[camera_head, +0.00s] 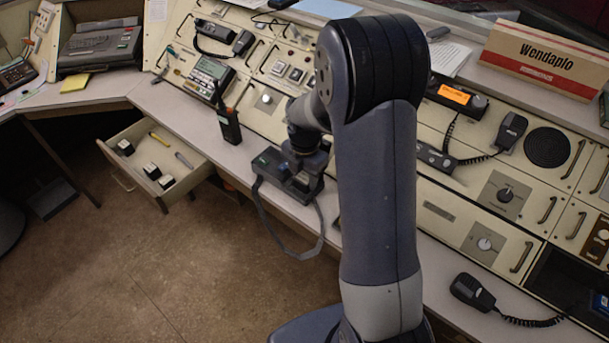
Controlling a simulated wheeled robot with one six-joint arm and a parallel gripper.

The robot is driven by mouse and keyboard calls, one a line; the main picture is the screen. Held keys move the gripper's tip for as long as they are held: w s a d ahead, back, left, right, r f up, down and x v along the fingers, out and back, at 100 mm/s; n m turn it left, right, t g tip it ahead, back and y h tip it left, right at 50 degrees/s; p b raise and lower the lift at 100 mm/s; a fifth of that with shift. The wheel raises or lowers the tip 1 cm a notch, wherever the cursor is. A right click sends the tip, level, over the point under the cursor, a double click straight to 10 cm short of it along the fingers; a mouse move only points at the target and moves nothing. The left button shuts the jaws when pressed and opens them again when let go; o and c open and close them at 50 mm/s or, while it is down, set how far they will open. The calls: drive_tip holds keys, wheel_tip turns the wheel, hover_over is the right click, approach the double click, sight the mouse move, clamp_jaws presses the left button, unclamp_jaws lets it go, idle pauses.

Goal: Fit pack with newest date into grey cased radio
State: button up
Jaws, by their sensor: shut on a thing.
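A dark grey cased unit with a carrying strap (270,162) sits at the front edge of the desk. It looks like the grey cased radio, and its strap hangs over the edge. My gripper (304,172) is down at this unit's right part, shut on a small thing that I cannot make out. My arm and wrist hide much of that spot, so I cannot tell whether the held thing sits in the unit. Several small black-and-white packs (151,171) lie in the open drawer (190,178). Their dates are too small to read.
A black handheld radio (228,122) stands upright on the desk, left of the strapped unit. The sloping console behind carries switches, handles and corded microphones (510,132). Another corded microphone (472,291) lies at the right front. The floor (150,265) left of my arm is clear.

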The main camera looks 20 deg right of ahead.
sight(305, 177)
drive_tip(key=shift+f, duration=0.15)
drive_tip(key=o, duration=1.1)
wheel_tip(305, 177, up, 12)
drive_tip(key=shift+r, duration=0.25)
drive_tip(key=shift+f, duration=0.1)
wheel_tip(305, 177, down, 12)
drive_tip(key=shift+r, duration=1.9)
